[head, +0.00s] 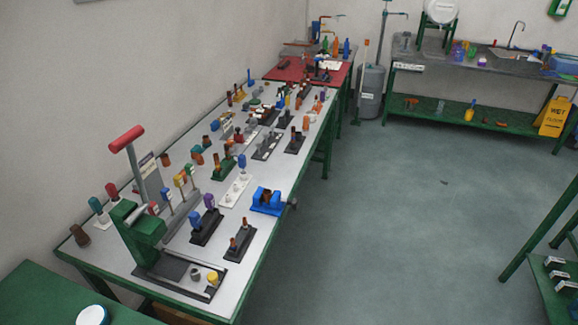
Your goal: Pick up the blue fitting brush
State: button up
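Several small blue-topped items stand on the long workbench (262,228), and at this size I cannot tell which one is the blue fitting brush. One blue-topped piece (241,161) stands upright on a white holder near the bench's middle. Another blue-topped piece (194,218) stands in a dark holder beside a purple-topped one (209,201). A thin blue upright piece (249,76) stands farther back near the wall edge. My gripper is not in the head view.
A blue vise (268,201) sits on the bench's right edge. A green press with a red handle (137,215) stands at the near end. Grey floor (400,220) to the right is clear. A yellow wet-floor sign (552,117) stands at far right.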

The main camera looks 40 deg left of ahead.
aim_at(241, 158)
jog(key=u, duration=0.15)
jog(key=i, duration=0.85)
jog(key=u, duration=0.6)
jog(key=i, duration=1.5)
jog(key=u, duration=1.25)
jog(key=i, duration=0.8)
jog(key=u, duration=1.45)
jog(key=i, duration=0.4)
jog(key=u, duration=0.35)
